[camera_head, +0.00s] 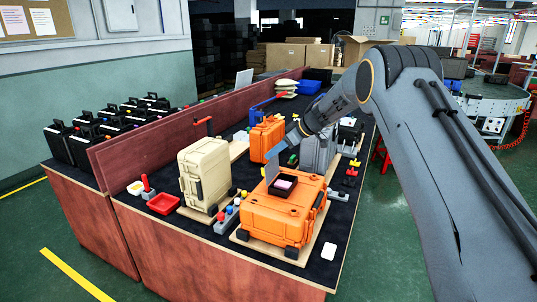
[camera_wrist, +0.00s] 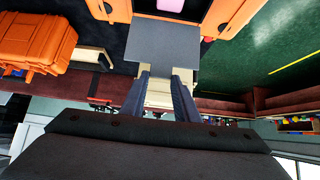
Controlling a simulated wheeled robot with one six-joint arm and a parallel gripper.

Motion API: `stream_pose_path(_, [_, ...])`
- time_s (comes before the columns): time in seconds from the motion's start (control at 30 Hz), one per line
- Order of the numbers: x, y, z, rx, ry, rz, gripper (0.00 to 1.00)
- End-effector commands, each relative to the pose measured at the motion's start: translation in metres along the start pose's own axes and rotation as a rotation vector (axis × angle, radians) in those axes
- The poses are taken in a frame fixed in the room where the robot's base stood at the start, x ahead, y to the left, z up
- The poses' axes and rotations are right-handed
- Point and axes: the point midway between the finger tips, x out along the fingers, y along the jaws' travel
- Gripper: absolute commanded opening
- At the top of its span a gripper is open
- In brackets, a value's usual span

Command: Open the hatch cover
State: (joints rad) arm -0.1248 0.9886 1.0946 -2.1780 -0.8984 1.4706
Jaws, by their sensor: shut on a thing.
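A large orange case (camera_head: 280,214) lies flat on a board near the front of the table in the head view. A small dark hatch frame (camera_head: 284,186) with a pink inside is set in its top. The grey hatch cover (camera_head: 272,168) stands raised at the left side of this opening. In the wrist view the hatch cover (camera_wrist: 172,45) is a flat grey panel just beyond my fingertips, with part of the orange case behind it. My gripper (camera_head: 275,153) is at the cover's upper edge, shut on it. Its two fingers also show in the wrist view (camera_wrist: 163,82).
A beige case (camera_head: 204,172) stands left of the orange case, with a red tray (camera_head: 164,203) nearby. An upright orange case (camera_head: 267,138) and a grey case (camera_head: 317,152) stand behind. A wooden partition (camera_head: 190,125) runs along the table's left side.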

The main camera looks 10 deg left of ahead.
Motion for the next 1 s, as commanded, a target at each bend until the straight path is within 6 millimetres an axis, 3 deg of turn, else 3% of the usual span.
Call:
stream_pose_path(0.43, [-0.004,0.005,-0.004,-0.002,0.000,0.009,0.00])
stream_pose_path(0.47, [-0.004,0.005,-0.004,-0.002,0.000,0.009,0.33])
stream_pose_path(0.53, [-0.004,0.005,-0.004,-0.002,0.000,0.008,0.45])
stream_pose_path(0.83, [-0.003,0.004,-0.001,0.001,-0.003,0.006,0.47])
stream_pose_path(1.0, [-0.015,0.005,0.000,0.001,-0.003,0.007,0.47])
